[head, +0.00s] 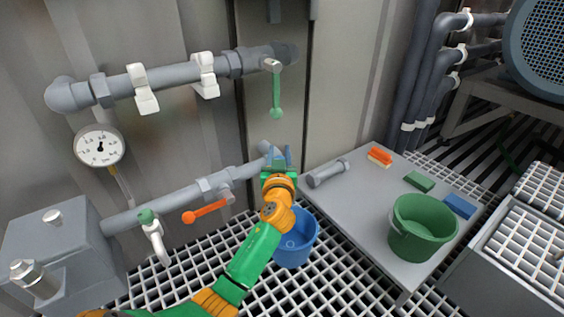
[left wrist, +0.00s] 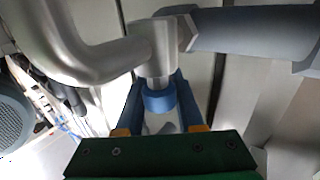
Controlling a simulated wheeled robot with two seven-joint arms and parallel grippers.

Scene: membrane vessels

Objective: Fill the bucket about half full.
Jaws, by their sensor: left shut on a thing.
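A blue bucket (head: 297,252) stands on the white grating, partly hidden behind my left arm. A pale ring mark shows on its side; its water level cannot be made out. My left gripper (head: 279,155) is above the bucket, at the end of the lower grey pipe (head: 168,206). In the left wrist view, its blue fingers (left wrist: 159,102) are shut on a blue knob-like part (left wrist: 158,98) of a metal tap (left wrist: 152,45). The tap has a curved spout (left wrist: 80,45). No water stream is visible. My right gripper is not in view.
A green bucket (head: 421,228) stands on a grey table (head: 355,222) with a grey cylinder (head: 328,173), an orange-and-cream brush (head: 379,156), and green (head: 418,181) and blue (head: 459,206) blocks. The wall pipes carry a green lever (head: 276,95), an orange lever (head: 205,211) and a gauge (head: 99,147).

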